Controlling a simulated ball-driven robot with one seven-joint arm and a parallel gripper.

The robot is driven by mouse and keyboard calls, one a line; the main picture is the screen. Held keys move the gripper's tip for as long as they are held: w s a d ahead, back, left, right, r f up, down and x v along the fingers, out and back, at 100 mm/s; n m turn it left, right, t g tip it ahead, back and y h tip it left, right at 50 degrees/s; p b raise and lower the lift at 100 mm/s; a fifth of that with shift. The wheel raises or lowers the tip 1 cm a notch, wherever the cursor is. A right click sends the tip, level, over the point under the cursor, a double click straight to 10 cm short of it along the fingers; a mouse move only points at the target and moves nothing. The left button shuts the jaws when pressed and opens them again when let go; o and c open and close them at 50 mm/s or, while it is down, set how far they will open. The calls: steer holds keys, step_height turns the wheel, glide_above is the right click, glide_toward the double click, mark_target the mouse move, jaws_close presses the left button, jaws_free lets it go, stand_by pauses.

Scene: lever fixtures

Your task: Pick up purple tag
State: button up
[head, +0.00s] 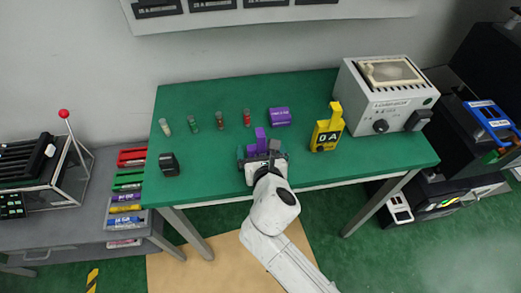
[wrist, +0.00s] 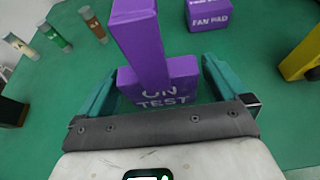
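The purple tag (head: 261,140) stands upright near the front middle of the green table. In the wrist view, the purple tag (wrist: 158,88) shows a tall upright post on a wider base with white lettering that reads "ON TEST". My gripper (head: 262,159) is low at the tag, and in the wrist view the teal fingers of my gripper (wrist: 160,68) stand apart on either side of its base. A narrow green gap shows beside the base on each side, so the fingers do not look closed on it. The lower edge of the tag is hidden behind the gripper body.
A purple box (head: 279,117) lies behind the tag to the right. A yellow tag (head: 327,131) and a grey machine (head: 387,95) stand further right. Several small vials (head: 220,120) stand behind left, and a black object (head: 169,164) lies left. Green table surface (head: 205,165) is clear between.

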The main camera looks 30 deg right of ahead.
steer(key=c, duration=0.9)
steer(key=shift+r, duration=0.15)
